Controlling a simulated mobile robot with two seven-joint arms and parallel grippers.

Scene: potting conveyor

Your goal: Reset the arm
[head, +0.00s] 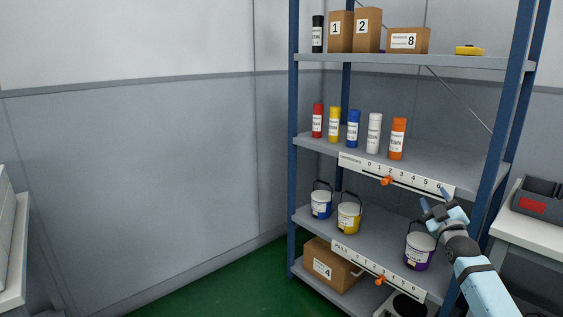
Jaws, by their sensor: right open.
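My right gripper (443,207) is at the right, in front of the shelf rack, at about the height between the cartridge shelf and the pail shelf. Its jaws are open and I see nothing between them. My light-blue right arm reaches up to it from the lower right corner. The gripper appears just above the purple pail (419,250) in the picture; I cannot tell how far apart they are in depth. My left gripper is not in view.
The blue-posted rack (293,150) holds boxes (367,30) on top, several coloured cartridges (353,130), blue (321,203) and yellow (348,217) pails, and a low box (331,267). Orange sliders (387,181) sit on the scale strips. A white table (520,232) stands right. Green floor (215,290) is clear left.

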